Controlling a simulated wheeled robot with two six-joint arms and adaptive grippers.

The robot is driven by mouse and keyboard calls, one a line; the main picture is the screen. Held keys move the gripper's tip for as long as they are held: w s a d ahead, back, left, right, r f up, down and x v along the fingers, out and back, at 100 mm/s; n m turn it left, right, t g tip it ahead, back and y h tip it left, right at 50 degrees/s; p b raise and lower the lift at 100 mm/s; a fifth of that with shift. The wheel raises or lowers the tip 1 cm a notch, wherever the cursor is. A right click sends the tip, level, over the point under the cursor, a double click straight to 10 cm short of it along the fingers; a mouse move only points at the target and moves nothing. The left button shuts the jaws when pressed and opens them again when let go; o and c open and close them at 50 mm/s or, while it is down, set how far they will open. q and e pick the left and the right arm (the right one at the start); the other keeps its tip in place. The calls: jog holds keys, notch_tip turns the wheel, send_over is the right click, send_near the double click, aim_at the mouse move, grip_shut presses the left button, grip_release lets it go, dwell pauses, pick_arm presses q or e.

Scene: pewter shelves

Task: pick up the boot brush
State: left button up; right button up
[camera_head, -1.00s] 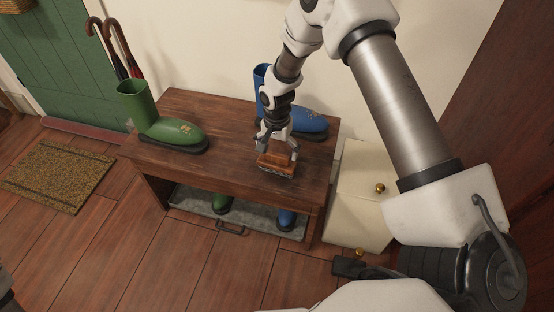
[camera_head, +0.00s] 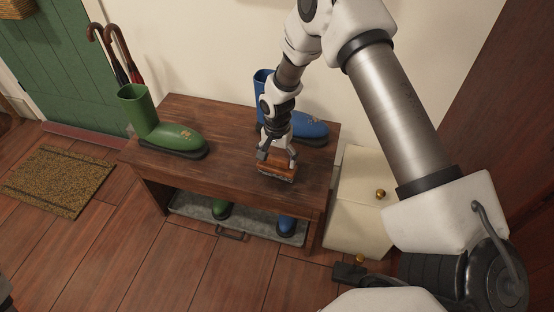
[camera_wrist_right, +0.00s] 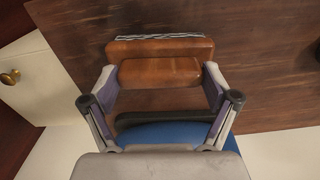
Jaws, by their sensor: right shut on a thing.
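The boot brush (camera_head: 277,170) has an orange-brown wooden body and pale bristles along one edge. It is at the bench top, near the front edge; I cannot tell whether it touches the wood. My right gripper (camera_head: 277,158) comes down from above and is shut on the brush. In the right wrist view the brush (camera_wrist_right: 160,72) lies between the two fingers (camera_wrist_right: 160,88), one at each end of its raised middle part. My left gripper is not in view.
A green boot (camera_head: 175,138) stands on the bench (camera_head: 225,125) at left. A blue boot (camera_head: 308,127) stands behind my right gripper. Other boots sit on a grey tray (camera_head: 255,232) below. A cream cabinet (camera_head: 355,190) adjoins the right side.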

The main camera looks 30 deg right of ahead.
notch_tip(320, 180, up, 3)
jog(key=shift+f+p, duration=0.1)
jog(key=shift+p, duration=0.3)
jog(key=s+a+r, duration=0.1)
jog(key=s+a, duration=0.9)
jog(key=a, duration=0.2)
jog(key=shift+s+b, duration=0.2)
jog(key=shift+b, duration=0.1)
jog(key=o, duration=0.4)
jog(key=shift+c, duration=1.1)
